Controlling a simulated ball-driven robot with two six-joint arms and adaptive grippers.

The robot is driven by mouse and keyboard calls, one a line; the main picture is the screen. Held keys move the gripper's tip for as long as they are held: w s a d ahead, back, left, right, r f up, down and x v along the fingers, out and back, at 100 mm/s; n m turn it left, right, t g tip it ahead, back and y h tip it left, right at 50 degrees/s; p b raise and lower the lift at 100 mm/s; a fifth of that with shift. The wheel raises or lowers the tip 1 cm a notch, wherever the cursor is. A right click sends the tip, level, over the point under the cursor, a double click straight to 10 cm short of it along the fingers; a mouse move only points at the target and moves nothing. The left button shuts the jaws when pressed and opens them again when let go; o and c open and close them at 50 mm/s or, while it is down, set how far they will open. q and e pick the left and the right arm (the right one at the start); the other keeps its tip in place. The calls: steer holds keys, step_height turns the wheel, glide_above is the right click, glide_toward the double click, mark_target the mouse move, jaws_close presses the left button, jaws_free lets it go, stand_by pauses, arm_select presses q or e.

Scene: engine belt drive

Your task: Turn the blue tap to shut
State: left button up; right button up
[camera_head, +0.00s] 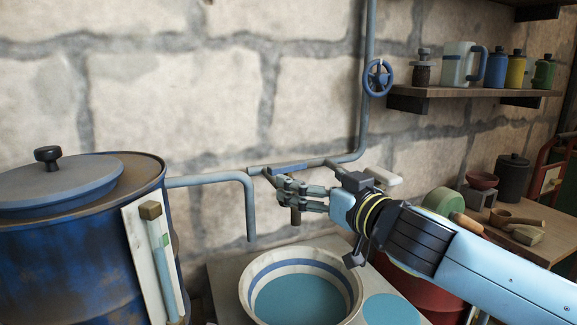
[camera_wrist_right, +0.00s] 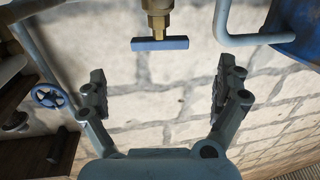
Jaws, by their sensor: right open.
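The blue tap handle (camera_head: 290,168) is a flat bar at the end of the wall pipe above the basin. In the right wrist view the blue bar (camera_wrist_right: 160,44) sits crosswise on a brass tap body (camera_wrist_right: 159,18). My right gripper (camera_head: 285,192) is in front of the tap and partly hides its body in the head view. In the wrist view the right gripper (camera_wrist_right: 161,72) is open and empty, its fingers spread to either side of the bar's line. The bar lies beyond the fingertips, apart from them. My left gripper is in neither view.
A white basin (camera_head: 249,290) holding blue water stands below the tap. A blue drum (camera_head: 75,265) with a bent outlet pipe (camera_head: 248,205) is on the left. A blue handwheel (camera_head: 378,78) is on the upright pipe. A shelf (camera_head: 470,92) holds jars; a workbench (camera_head: 545,243) is right.

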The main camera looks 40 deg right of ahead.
mark_target(290, 169)
steer(key=w, duration=0.2)
steer(key=w+p, duration=0.1)
steer(key=w, duration=0.2)
steer(key=w+p, duration=0.1)
steer(key=w, duration=0.1)
steer(key=shift+w+d+r, duration=0.1)
steer(key=shift+w+d, duration=0.2)
steer(key=shift+w, duration=0.4)
steer(key=shift+c, duration=0.4)
steer(key=c, duration=1)
steer(key=h+b, duration=0.1)
steer(key=m+h+b, duration=0.1)
steer(key=b, duration=0.1)
steer(key=shift+a+f+b, duration=0.1)
steer(key=shift+f+b, duration=0.2)
steer(key=shift+f, duration=0.1)
steer(key=shift+r+m+g+h, duration=0.1)
steer(key=shift+m+g+h, duration=0.2)
steer(key=shift+m+h, duration=0.1)
steer(key=shift+r, duration=0.15)
